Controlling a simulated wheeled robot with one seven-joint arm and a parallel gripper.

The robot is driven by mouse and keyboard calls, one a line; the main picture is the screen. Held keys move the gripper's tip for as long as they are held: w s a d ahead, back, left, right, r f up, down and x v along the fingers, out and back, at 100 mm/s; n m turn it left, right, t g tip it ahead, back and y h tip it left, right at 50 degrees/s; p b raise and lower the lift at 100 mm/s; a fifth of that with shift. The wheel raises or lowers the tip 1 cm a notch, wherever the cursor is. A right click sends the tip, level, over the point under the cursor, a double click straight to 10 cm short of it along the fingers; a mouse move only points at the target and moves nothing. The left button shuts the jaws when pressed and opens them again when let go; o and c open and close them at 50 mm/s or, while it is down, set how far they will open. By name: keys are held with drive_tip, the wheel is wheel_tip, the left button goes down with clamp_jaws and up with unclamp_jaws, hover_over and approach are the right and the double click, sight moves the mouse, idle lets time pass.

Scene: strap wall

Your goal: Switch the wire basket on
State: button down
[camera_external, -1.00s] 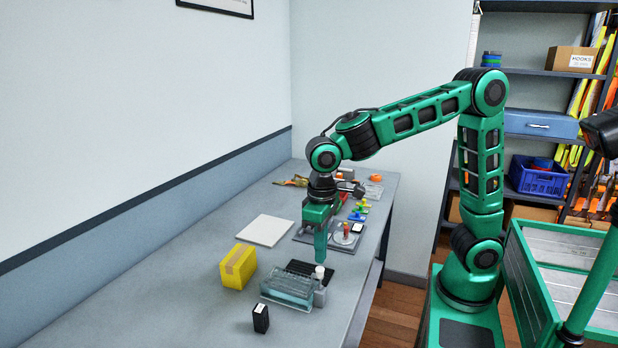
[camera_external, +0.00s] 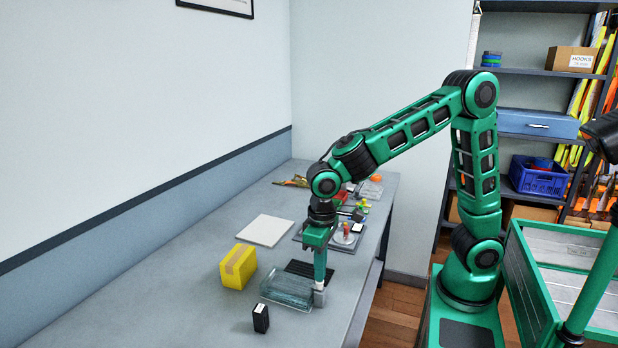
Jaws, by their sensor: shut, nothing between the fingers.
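The wire basket (camera_external: 284,291) looks like a pale, see-through open box on the bench, near its right edge. A small grey block (camera_external: 320,298) stands at its right end. My gripper (camera_external: 319,284) points straight down with its fingers shut and empty. Its tips are at the top of the grey block and seem to touch it. I cannot tell whether the knob is pressed in.
A yellow box (camera_external: 238,267) stands left of the basket and a small black box (camera_external: 261,318) in front. A black ribbed mat (camera_external: 312,270) lies behind, and a white flat panel (camera_external: 265,230) farther back. The bench's left front is clear.

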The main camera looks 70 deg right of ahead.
drive_tip(key=shift+s+f, duration=0.15)
drive_tip(key=shift+f, duration=0.15)
drive_tip(key=shift+d, duration=0.1)
wheel_tip(320, 180, up, 14)
drive_tip(key=shift+w+r, duration=0.2)
drive_tip(key=shift+r, duration=0.05)
idle(0.4)
